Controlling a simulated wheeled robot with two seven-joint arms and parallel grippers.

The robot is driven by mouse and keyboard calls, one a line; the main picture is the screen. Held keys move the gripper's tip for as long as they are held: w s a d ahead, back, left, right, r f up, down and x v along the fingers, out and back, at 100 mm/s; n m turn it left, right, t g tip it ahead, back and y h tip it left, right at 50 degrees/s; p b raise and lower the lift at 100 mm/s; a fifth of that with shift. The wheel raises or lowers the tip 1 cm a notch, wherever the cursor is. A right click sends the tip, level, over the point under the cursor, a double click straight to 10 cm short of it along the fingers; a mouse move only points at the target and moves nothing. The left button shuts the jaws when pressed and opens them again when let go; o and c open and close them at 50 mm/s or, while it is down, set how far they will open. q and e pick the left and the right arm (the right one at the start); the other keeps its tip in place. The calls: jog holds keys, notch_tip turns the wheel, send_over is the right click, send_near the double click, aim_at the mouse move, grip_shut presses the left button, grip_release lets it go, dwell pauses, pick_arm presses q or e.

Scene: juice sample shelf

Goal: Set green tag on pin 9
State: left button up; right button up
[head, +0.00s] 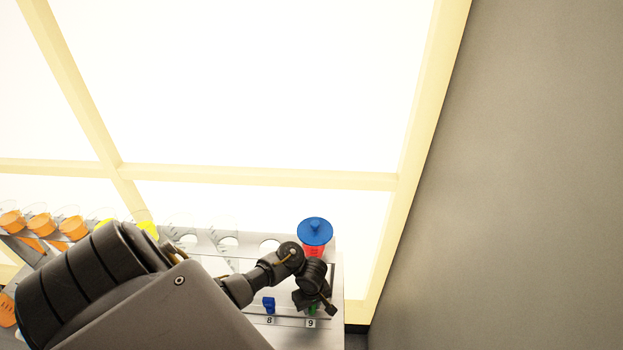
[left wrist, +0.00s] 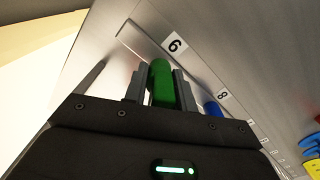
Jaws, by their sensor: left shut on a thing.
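The green tag (left wrist: 162,84) is between the two fingers of my left gripper (left wrist: 161,90) in the left wrist view, and the gripper is shut on it. The label 9 (left wrist: 175,45) is just beyond the tag on the metal strip. In the head view my left gripper (head: 314,298) is over the label 9 (head: 310,323), with only a bit of the green tag (head: 313,310) showing. Pin 9 itself is hidden, so I cannot tell whether the tag is around it. My right gripper is out of view.
A blue tag (head: 269,305) is at label 8 (head: 269,320), close beside my gripper. A red vessel with a blue top (head: 315,232) stands behind. Orange samples (head: 75,227) stand in the shelf at left. A grey wall (head: 530,170) is on the right.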

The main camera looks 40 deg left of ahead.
pick_arm(q)
jog(key=shift+f+b, duration=0.3)
jog(key=shift+f, duration=0.3)
jog(key=o, duration=1.1)
jog(key=shift+c, duration=0.2)
